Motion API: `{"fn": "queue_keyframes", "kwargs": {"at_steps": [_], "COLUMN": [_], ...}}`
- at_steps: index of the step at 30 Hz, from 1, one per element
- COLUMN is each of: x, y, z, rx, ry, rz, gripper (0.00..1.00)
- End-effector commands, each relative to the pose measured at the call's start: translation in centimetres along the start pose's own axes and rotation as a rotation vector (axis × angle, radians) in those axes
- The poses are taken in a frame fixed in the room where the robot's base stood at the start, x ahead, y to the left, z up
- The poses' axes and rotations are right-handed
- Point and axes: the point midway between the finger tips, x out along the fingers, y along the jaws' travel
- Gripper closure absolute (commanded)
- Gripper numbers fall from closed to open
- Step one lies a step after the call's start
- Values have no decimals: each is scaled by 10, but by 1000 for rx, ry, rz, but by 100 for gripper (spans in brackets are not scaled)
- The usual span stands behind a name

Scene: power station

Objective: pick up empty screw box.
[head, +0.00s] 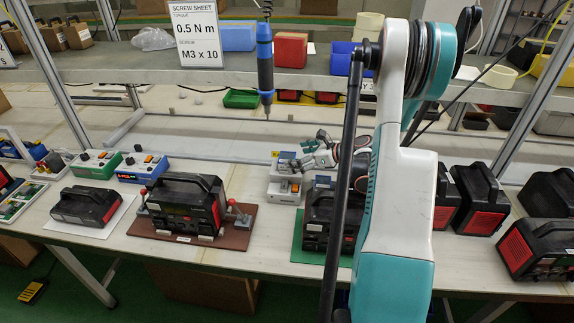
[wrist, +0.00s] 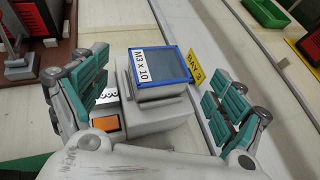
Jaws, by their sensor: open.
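A small grey box with a blue rim and an "M3 x 10" label (wrist: 165,68) sits on top of a pale grey feeder unit (wrist: 150,118) with an orange button, in the wrist view. I cannot see clearly whether it holds any screws. The feeder also shows in the head view (head: 285,188). My gripper (wrist: 158,78) is open, one teal finger pad on each side of the box, with visible gaps to it. In the head view my gripper (head: 308,158) is over the feeder, partly hidden by my arm.
A yellow "BAY 3" label (wrist: 195,66) lies beside the box. A green bin (head: 241,99) stands farther back. A blue screwdriver (head: 265,60) hangs above the bench. A black-red unit on a brown mat (head: 238,236) is left; another unit (head: 316,218) stands on a green mat.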

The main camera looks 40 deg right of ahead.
Motion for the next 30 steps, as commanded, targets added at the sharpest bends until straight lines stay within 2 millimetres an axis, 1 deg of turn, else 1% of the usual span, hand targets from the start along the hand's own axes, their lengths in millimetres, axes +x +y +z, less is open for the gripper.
{"fn": "queue_keyframes", "kwargs": {"at_steps": [1,4,6,11,12,14,15,17,18,19,30], "x": [11,22,25,25,25,25,25,25,25,25,25], "y": [0,0,0,0,0,0,0,0,0,0,0], "z": [-3,-2,-1,0,0,0,0,0,0,0,1], "rx": [-2,-1,0,0,0,0,0,0,0,0,0], "ry": [0,0,0,0,0,0,0,0,0,0,-1], "rz": [2,1,1,0,0,0,0,0,0,0,1], "gripper": [11,11,11,11,13,27,36,49,58,60,61]}}
